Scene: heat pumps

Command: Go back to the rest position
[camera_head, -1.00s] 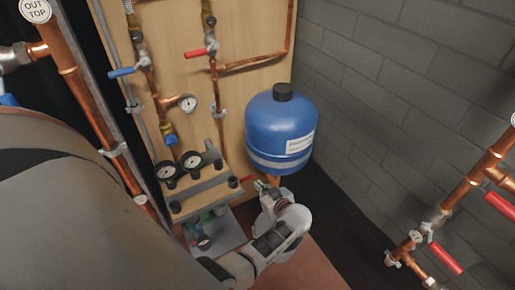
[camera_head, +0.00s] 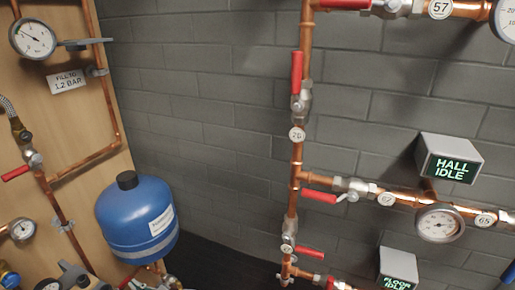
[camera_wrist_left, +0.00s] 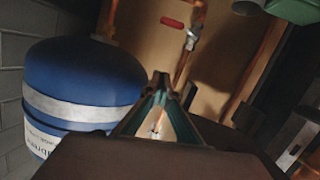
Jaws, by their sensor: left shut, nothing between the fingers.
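The tank (camera_wrist_left: 82,82) is large at the left of that view, beside the fingers; I cannot tell the exact gap. My right gripper is in neither view.
Copper pipes (camera_head: 297,160) with red-handled valves run up and across the grey brick wall. A box reading HALL IDLE (camera_head: 450,159) and a FLOOR IDLE box (camera_head: 398,268) are at the right. A pressure gauge (camera_head: 34,38) is at the upper left.

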